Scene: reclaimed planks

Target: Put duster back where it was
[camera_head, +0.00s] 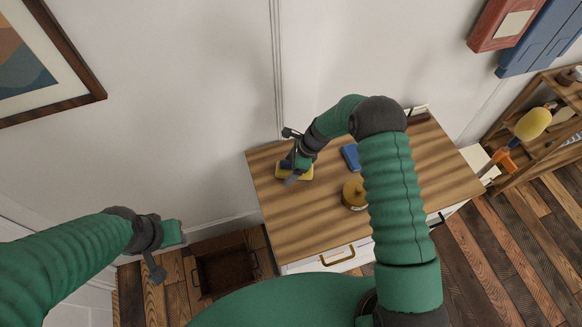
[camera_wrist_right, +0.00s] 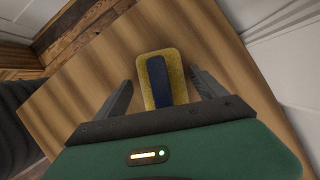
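A yellow pad with a dark blue strip along its top, which looks like the duster (camera_wrist_right: 175,72), lies flat on the wooden tabletop. In the head view the pad (camera_head: 306,173) shows partly behind my right gripper (camera_head: 291,157), near the tabletop's left end. In the wrist view my right gripper (camera_wrist_right: 163,85) is open, one finger on each side of the pad, with a gap on both sides.
On the striped wooden tabletop (camera_head: 285,220) are a blue block (camera_head: 350,156) and a round golden container (camera_head: 354,193), partly behind my right arm. A brown open crate (camera_head: 224,272) stands on the floor. A yellow-headed, orange-handled tool (camera_head: 532,124) is by the shelf at right.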

